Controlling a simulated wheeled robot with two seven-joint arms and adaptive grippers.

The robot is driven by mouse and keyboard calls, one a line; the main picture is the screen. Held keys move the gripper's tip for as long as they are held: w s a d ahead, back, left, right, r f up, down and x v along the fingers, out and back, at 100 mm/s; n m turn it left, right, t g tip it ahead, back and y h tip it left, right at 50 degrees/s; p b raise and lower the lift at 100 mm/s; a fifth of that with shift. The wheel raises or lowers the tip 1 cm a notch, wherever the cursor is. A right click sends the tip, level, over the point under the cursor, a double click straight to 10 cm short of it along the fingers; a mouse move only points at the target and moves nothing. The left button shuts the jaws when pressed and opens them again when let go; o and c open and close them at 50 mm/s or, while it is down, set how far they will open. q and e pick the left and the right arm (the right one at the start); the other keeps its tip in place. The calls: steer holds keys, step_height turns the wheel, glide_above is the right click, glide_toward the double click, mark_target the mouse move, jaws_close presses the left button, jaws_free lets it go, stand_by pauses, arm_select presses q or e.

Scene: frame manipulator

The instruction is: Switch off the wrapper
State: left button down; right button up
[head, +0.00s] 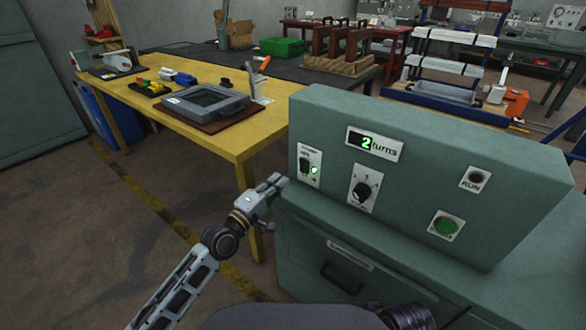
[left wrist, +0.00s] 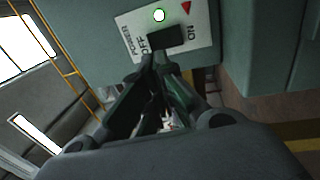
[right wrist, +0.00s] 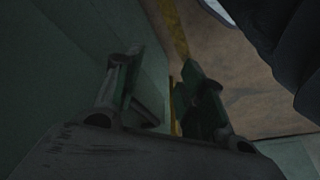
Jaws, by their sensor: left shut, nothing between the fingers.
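The wrapper's green-grey control box (head: 530,205) has a white power plate (head: 309,180) at its left end, with a black switch and a lit green lamp. In the left wrist view the plate (left wrist: 202,47) reads POWER, OFF and ON, and the lamp is bright beside the black switch (left wrist: 166,39). My left gripper (head: 278,181) is shut and empty, just left of the plate. In the left wrist view its fingertips (left wrist: 153,66) are close to the switch; I cannot tell whether they touch. My right gripper (right wrist: 160,75) is open and empty, away from the panel.
The panel also has a lit display (head: 374,143) reading 2 turns, a black knob (head: 362,190), a dark RUN fitting (head: 475,178) and a green button (head: 446,226). A yellow-edged workbench (head: 222,139) with tools stands behind at left. Floor left of my arm is clear.

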mark_target(304, 166)
arm_select(q)
steer(key=x, duration=0.3)
steer(key=shift+w+d, duration=0.1)
steer(key=shift+b+x, duration=0.45)
steer(key=shift+x, duration=0.35)
steer(key=shift+w+d+r, duration=0.1)
steer(key=shift+w+d, duration=0.3)
steer(key=shift+w, duration=0.15)
steer(key=shift+w+d+r, duration=0.1)
steer(key=shift+w+d, duration=0.2)
steer(key=shift+w, duration=0.15)
arm_select(e)
steer(key=f, duration=0.2)
steer(key=a+f, duration=0.1)
steer(key=shift+w+f+t+y, duration=0.2)
steer(key=shift+w+t+y, duration=0.1)
arm_select(q)
steer(key=shift+w+r, duration=0.1)
arm_select(e)
steer(key=shift+s+d+r, duration=0.1)
steer(key=shift+s, duration=0.05)
